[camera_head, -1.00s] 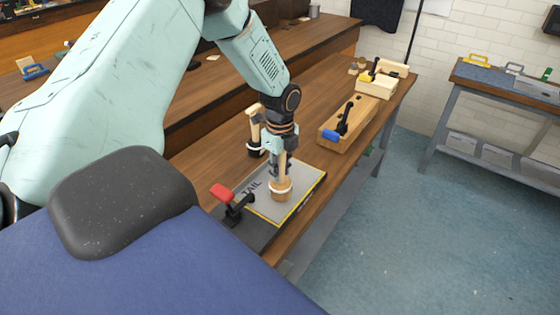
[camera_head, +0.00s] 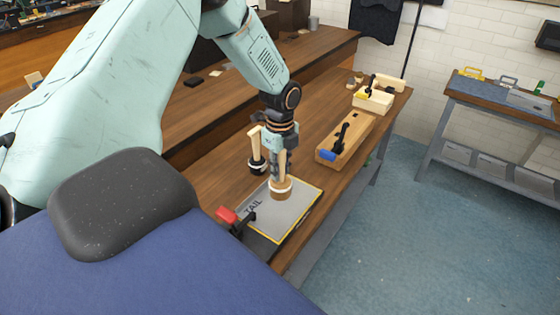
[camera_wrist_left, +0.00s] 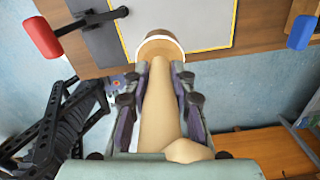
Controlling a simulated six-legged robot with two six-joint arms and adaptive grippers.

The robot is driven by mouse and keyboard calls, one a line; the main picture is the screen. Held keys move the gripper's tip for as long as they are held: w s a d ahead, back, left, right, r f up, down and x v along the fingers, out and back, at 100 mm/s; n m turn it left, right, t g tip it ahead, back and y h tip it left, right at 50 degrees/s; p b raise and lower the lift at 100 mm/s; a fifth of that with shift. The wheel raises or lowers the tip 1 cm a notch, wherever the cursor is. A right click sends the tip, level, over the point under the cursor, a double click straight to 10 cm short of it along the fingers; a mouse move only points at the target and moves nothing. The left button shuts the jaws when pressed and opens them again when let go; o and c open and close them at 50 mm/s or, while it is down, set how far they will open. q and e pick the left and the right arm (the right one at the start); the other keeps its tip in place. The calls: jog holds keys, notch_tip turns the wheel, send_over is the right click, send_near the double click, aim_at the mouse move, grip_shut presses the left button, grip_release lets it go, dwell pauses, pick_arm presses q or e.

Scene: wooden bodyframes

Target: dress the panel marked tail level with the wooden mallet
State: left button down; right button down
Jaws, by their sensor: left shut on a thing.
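My left gripper (camera_head: 279,160) is shut on the handle of the wooden mallet (camera_head: 281,187), which hangs upright with its round banded head down. The head is over the grey panel marked TAIL (camera_head: 288,212), toward its far part; I cannot tell whether it touches. In the left wrist view, the mallet handle (camera_wrist_left: 160,105) runs between the two fingers (camera_wrist_left: 155,100), and its head covers part of the panel's edge (camera_wrist_left: 205,48). The panel lies flat, with a yellow line along its edges. My right gripper is not in view.
A red-handled clamp (camera_head: 228,216) stands at the panel's near left corner. A second mallet-like tool (camera_head: 257,155) stands behind the gripper. A wooden block with a blue-handled clamp (camera_head: 328,155) sits farther along the bench (camera_head: 225,182). Open floor lies to the right.

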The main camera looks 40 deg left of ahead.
pick_arm(q)
jog(key=shift+s+p, duration=0.15)
jog(key=shift+p, duration=0.2)
jog(key=s+d+r+p, duration=0.1)
jog(key=s+d+p, duration=0.1)
jog(key=s+d, duration=0.3)
jog(key=shift+s+d+r+p, duration=0.35)
jog(key=shift+s+r, duration=0.05)
jog(key=shift+s, duration=0.3)
